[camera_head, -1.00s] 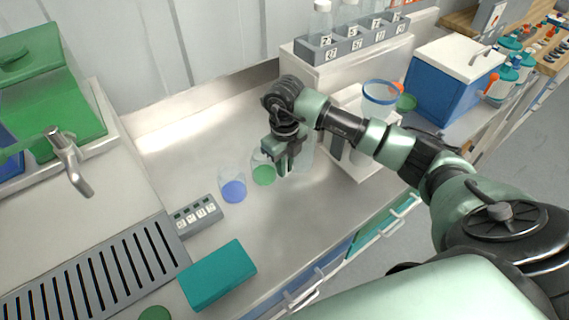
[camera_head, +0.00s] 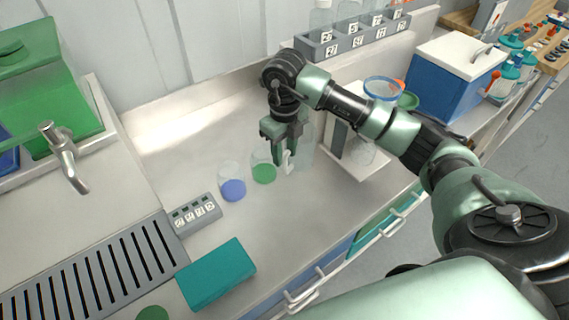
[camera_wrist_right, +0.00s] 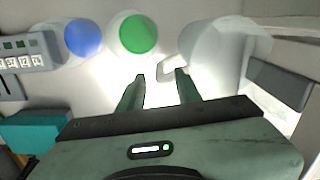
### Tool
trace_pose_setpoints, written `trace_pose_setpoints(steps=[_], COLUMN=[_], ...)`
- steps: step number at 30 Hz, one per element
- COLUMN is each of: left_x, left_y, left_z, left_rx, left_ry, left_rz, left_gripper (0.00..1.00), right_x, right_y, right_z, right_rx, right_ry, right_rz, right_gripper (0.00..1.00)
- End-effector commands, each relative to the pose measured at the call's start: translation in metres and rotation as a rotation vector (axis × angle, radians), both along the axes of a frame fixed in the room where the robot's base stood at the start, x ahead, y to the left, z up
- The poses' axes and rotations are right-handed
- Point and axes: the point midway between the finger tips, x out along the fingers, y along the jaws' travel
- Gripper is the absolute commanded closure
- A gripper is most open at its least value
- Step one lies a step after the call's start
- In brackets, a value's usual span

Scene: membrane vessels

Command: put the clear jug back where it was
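The clear jug (camera_head: 305,152) stands on the steel worktop, just right of a beaker with green liquid (camera_head: 264,173). Its see-through body and pale handle (camera_wrist_right: 168,72) also show in the right wrist view. My right gripper (camera_head: 284,160) is above and beside the jug on its handle side, partly covering it. In the right wrist view the two fingers (camera_wrist_right: 160,80) are apart, with the handle just beyond and between their tips. The gripper is open and holds nothing. My left gripper is in neither view.
A beaker with blue liquid (camera_head: 233,189) stands left of the green one. A numbered grey block (camera_head: 194,213) and a teal box (camera_head: 217,274) lie farther left and front. A white stand (camera_head: 372,160) is close on the jug's right. The worktop behind the beakers is clear.

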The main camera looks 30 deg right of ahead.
Motion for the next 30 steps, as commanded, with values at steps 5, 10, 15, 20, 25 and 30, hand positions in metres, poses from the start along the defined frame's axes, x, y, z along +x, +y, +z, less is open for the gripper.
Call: trace_pose_setpoints(steps=[5,10,15,20,25,30], left_x=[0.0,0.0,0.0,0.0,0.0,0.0], left_y=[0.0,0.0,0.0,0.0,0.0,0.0], left_z=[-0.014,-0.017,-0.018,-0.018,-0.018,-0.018], left_rx=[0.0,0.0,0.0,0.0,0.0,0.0], left_ry=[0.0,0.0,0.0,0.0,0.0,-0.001], left_rz=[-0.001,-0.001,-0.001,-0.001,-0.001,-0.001], left_gripper=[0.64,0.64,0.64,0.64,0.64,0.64], right_x=[0.0,-0.001,-0.001,-0.002,-0.002,-0.002], right_y=[0.0,0.0,0.001,0.001,0.001,0.001], right_z=[0.037,0.063,0.073,0.074,0.074,0.074], right_rx=[0.0,-0.001,0.0,0.0,0.0,0.0], right_ry=[-0.004,-0.002,0.0,0.001,0.001,0.001], right_rz=[0.0,0.0,-0.001,-0.001,0.0,0.0], right_gripper=[0.66,0.66,0.66,0.66,0.66,0.66])
